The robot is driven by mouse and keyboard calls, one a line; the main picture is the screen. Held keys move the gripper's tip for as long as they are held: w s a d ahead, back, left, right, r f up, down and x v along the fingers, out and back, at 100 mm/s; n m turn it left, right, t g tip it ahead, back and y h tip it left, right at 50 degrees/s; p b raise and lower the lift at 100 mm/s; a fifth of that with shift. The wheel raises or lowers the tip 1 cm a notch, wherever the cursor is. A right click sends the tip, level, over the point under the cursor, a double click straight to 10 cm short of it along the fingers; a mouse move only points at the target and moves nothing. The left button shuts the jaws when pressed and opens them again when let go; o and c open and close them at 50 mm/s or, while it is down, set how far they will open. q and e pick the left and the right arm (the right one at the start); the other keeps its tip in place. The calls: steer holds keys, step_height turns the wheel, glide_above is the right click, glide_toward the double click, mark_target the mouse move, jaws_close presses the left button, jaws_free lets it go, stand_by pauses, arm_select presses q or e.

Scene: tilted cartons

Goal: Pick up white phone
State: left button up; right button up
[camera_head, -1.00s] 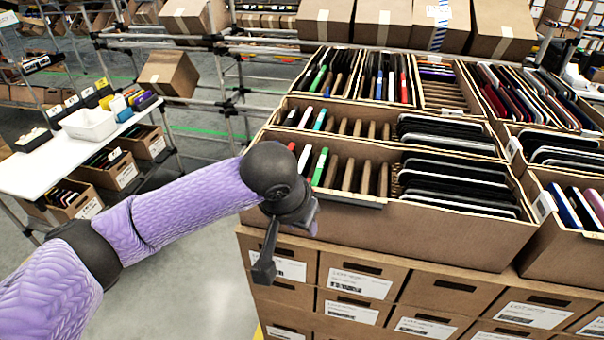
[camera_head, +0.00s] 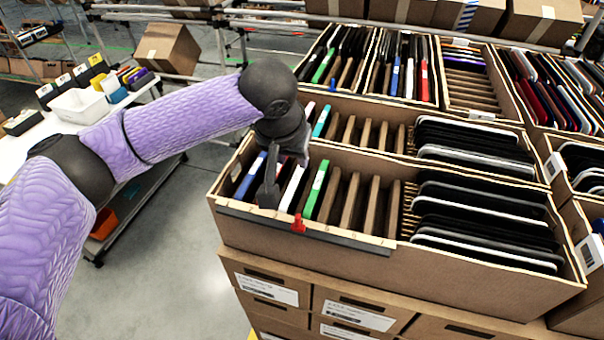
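A white phone (camera_head: 291,190) stands on edge in the front carton (camera_head: 440,268), between the gripper and a green phone (camera_head: 316,190). A blue phone (camera_head: 250,177) stands to the left in the same carton. My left gripper (camera_head: 269,190) points down over the left end of this carton, between the blue phone and the white phone in the picture. It hides part of the slots behind it. Its fingers overlap in this view, so I cannot tell their opening or whether they touch a phone. My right gripper is not in view.
Cardboard dividers (camera_head: 350,200) and a row of dark phones (camera_head: 480,215) fill the rest of the front carton. A small red piece (camera_head: 298,224) is at its front edge. More phone cartons stand behind. A white table (camera_head: 35,140) is at left; open floor lies between.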

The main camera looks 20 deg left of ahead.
mark_target(294, 180)
arm_select(q)
steer(key=x, duration=0.3)
steer(key=b+x, duration=0.1)
steer(key=x, duration=0.4)
steer(key=shift+s+a+f+b, duration=0.15)
steer(key=shift+s+f+b, duration=0.15)
steer(key=shift+f, duration=0.25)
steer(key=shift+r, duration=0.1)
jaws_close()
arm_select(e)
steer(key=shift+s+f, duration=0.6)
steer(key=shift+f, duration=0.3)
